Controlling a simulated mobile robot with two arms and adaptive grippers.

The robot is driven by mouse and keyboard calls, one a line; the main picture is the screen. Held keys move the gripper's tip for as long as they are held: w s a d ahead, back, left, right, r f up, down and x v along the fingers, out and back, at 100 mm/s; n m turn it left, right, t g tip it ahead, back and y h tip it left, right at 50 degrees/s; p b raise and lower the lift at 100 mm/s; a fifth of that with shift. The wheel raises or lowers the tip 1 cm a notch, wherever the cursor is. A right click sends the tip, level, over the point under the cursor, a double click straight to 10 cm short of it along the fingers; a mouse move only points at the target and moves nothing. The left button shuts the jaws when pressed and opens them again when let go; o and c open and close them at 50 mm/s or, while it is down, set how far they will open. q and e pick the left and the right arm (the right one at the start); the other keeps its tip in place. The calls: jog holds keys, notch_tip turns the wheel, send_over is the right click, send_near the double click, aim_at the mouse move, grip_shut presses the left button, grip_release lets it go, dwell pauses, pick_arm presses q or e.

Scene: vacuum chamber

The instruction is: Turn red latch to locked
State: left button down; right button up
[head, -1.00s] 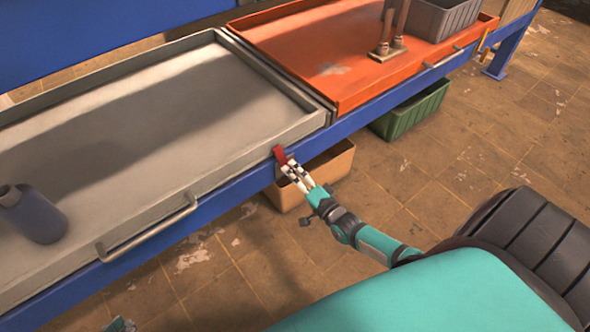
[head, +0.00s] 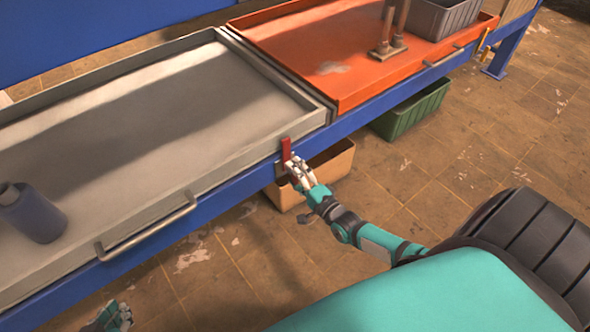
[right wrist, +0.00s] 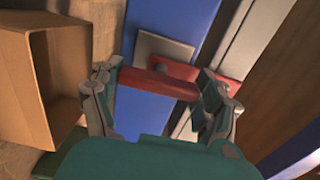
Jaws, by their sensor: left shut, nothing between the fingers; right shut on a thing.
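The red latch (head: 285,149) is a small red bar on the blue front rail, at the near right corner of the grey tray. It stands nearly upright in the head view. My right gripper (head: 292,163) is shut on it, from the front. In the right wrist view the red latch (right wrist: 160,82) lies between the two fingers (right wrist: 162,88), with a grey plate (right wrist: 163,52) behind it. My left gripper (head: 125,318) is low at the left bottom edge, shut and empty, well away from the latch.
The grey tray (head: 150,115) with a handle holds a dark bottle (head: 35,215). An orange tray (head: 320,50) adjoins it and carries a grey bin (head: 440,18). A tan box (head: 325,170) and a green crate (head: 412,110) sit below the rail. Floor in front is open.

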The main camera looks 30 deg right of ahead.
jog(key=o, duration=1.7)
jog(key=shift+c, duration=0.2)
jog(key=shift+o, duration=0.2)
jog(key=s+d, duration=0.1)
jog(key=s, duration=1.1)
